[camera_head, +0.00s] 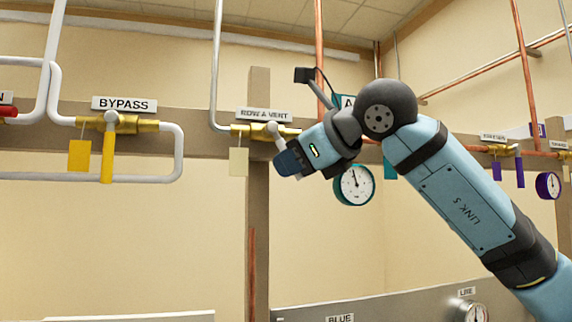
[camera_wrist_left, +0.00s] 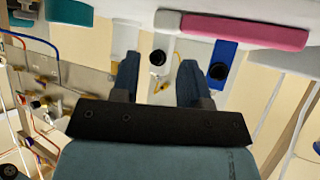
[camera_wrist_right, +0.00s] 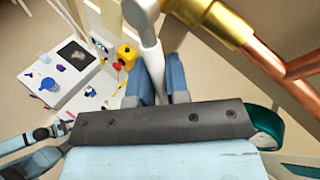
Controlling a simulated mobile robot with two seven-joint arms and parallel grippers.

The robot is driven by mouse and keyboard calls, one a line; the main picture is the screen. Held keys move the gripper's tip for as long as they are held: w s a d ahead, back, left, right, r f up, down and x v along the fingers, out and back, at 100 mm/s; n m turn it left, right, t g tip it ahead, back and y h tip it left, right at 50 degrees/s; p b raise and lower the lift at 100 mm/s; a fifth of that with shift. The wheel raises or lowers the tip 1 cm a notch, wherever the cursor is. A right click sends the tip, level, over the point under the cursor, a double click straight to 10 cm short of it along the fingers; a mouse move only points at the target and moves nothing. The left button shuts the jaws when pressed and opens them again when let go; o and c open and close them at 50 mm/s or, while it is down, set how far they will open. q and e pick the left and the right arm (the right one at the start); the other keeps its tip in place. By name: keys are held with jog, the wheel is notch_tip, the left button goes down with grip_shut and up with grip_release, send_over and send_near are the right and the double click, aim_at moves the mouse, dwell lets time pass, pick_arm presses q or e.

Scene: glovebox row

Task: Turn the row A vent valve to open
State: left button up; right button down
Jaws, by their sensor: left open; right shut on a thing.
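The row A vent valve (camera_head: 250,130) is a brass body on a pipe under its "ROW A VENT" label (camera_head: 263,115). A pale tag (camera_head: 238,161) hangs from it. Its light grey lever (camera_head: 277,135) slants down to the right into my right gripper (camera_head: 283,164). In the right wrist view the lever (camera_wrist_right: 150,55) runs between the fingers of my right gripper (camera_wrist_right: 160,80), which is shut on it; the brass body (camera_wrist_right: 222,20) is just beyond. My left gripper (camera_wrist_left: 158,75) is open, shows only in the left wrist view, and is away from the valve.
The bypass valve (camera_head: 118,123) with a yellow handle is to the left. A teal-rimmed gauge (camera_head: 355,185) hangs close beside my right wrist. Purple-tagged valves (camera_head: 500,150) are at the right. In the left wrist view, a pink block (camera_wrist_left: 245,30) and a blue part (camera_wrist_left: 225,62) are near my left fingers.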

jog(key=shift+d, duration=0.1)
jog(key=shift+w+n, duration=0.1)
jog(key=shift+n, duration=0.2)
pick_arm(q)
jog(key=shift+a, duration=0.1)
pick_arm(e)
jog(key=c, duration=1.1)
grip_release()
pick_arm(q)
jog(key=shift+f, duration=0.1)
jog(key=shift+d+f+b, duration=0.2)
jog(key=shift+f+b, duration=0.3)
jog(key=shift+b, duration=0.1)
jog(key=shift+d+f+b, duration=0.15)
jog(key=shift+f+b, duration=0.3)
jog(key=shift+b, duration=0.1)
jog(key=shift+w+a, duration=0.1)
pick_arm(e)
jog(key=v, duration=1.3)
jog(key=shift+s+d+r, duration=0.1)
jog(key=shift+s+r, duration=0.2)
jog(key=shift+r, duration=0.05)
